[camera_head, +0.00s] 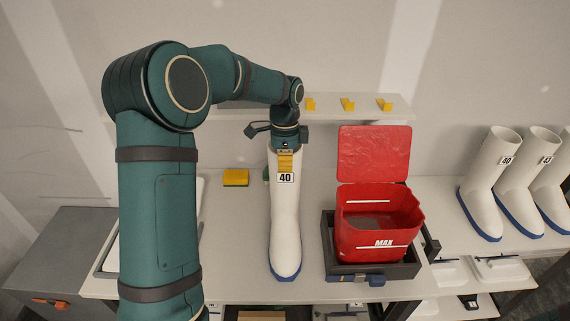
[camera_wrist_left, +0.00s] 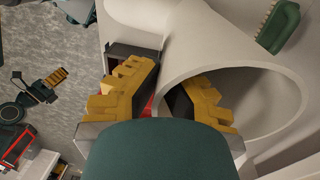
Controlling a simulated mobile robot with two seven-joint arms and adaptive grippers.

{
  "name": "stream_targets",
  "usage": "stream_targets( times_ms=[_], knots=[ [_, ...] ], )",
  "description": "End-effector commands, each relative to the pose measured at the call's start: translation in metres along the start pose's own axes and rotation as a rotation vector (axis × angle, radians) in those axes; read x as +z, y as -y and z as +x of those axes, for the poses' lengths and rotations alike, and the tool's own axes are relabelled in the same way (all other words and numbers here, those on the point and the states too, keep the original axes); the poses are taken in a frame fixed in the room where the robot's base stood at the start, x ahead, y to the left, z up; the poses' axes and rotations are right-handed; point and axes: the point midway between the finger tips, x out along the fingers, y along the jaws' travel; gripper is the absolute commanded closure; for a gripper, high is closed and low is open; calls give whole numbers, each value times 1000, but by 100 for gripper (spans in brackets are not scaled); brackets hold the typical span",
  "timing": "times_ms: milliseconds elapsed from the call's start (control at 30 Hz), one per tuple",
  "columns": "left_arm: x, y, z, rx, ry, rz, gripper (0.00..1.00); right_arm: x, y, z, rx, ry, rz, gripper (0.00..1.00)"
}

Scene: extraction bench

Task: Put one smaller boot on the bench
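A white boot with a blue sole (camera_head: 285,225) stands upright on the bench (camera_head: 235,262), toe to the front, with a "40" label on its shaft. My left gripper (camera_head: 286,160) is at the top of this boot from above, with yellow finger pads over the rim. In the left wrist view the left gripper (camera_wrist_left: 166,85) is shut on the boot's wall, one finger inside the opening and one outside. The boot's rim (camera_wrist_left: 290,75) shows there as a wide ring. More white boots (camera_head: 485,180) stand at the right, one labelled "40".
A red bin (camera_head: 375,240) marked "MAX", its lid up, sits in a dark frame just right of the boot. A shelf with yellow hooks (camera_head: 348,104) runs behind. Bench is clear between sponge and boot.

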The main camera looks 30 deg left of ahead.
Motion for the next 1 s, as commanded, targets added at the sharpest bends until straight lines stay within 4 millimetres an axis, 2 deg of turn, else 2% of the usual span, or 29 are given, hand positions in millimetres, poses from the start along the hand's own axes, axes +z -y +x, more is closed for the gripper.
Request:
stream_targets(
  times_ms=[33,67,100,467,567,1000],
  knots=[
    [1,0,2,2,2,-1,80,0,0,0,0,0,0,53],
    [1,0,2,2,2,-1,69,0,0,0,0,0,0,53],
    [1,0,2,2,2,-1,66,0,0,0,0,0,0,53],
    [0,0,-3,-1,1,-1,66,0,0,0,0,0,0,53],
    [0,1,-14,-3,0,0,66,0,0,-1,0,0,0,53],
    [0,1,-98,-3,0,-1,66,-1,3,-9,-2,0,0,53]
  ],
)
